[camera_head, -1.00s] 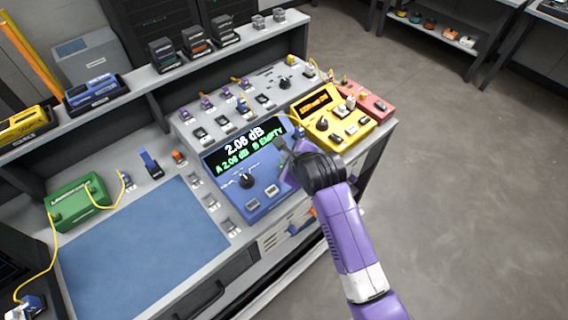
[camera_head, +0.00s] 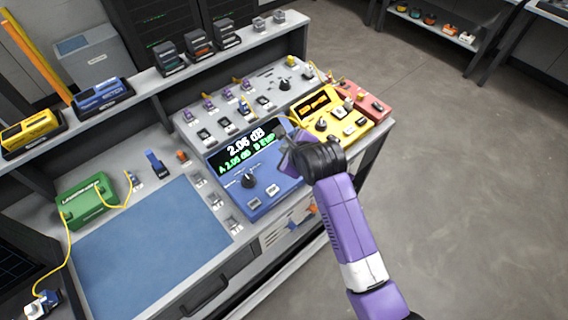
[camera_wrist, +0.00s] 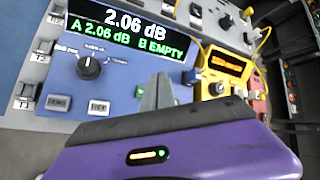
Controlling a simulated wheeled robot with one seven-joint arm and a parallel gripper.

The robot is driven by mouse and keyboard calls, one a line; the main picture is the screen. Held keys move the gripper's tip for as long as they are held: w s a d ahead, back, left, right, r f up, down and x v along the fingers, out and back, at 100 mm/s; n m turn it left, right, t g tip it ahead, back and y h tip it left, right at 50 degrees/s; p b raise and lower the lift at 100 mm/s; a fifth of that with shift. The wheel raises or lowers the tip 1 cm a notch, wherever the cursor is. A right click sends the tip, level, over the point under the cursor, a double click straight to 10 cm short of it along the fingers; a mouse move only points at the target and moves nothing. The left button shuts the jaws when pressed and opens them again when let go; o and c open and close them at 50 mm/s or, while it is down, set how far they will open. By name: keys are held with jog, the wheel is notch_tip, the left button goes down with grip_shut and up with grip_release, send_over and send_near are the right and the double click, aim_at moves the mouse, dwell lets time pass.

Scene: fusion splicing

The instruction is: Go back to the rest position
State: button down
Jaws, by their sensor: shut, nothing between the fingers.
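My gripper (camera_head: 287,150) is shut and empty above the right part of the blue meter (camera_head: 262,204). In the head view my purple arm reaches in from the lower right. In the wrist view the closed fingers of my gripper (camera_wrist: 157,92) stand in front of the blue meter (camera_wrist: 110,72). Its display (camera_wrist: 125,38) reads 2.06 dB, with A 2.06 dB and B EMPTY. My wrist hides part of the meter's right side. I cannot tell whether the fingers touch it.
A yellow device (camera_head: 333,122) and a red device (camera_head: 369,105) stand right of the meter. A green box (camera_head: 85,200) with yellow fibre sits left, behind a blue mat (camera_head: 150,245). A shelf (camera_head: 205,66) runs along the back. Open floor (camera_head: 460,190) lies right.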

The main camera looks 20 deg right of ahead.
dwell(0.6)
jog(key=shift+w+r+n, duration=0.1)
jog(key=shift+w+n, duration=0.05)
jog(key=shift+n, duration=0.25)
notch_tip(320, 180, up, 6)
jog(key=w+n+t, duration=0.2)
jog(key=n+t, duration=0.1)
jog(key=n, duration=0.3)
jog(key=s+r+n+t, duration=0.2)
jog(key=s+n+t, duration=0.1)
jog(key=s+n, duration=0.3)
jog(key=s+n+b, duration=0.2)
jog(key=s+n, duration=0.5)
jog(key=s, duration=1.2)
jog(key=s+f+n+b, duration=0.1)
jog(key=s+n+b, duration=0.2)
jog(key=s, duration=1.7)
jog(key=n, duration=0.4)
jog(key=shift+f, duration=0.2)
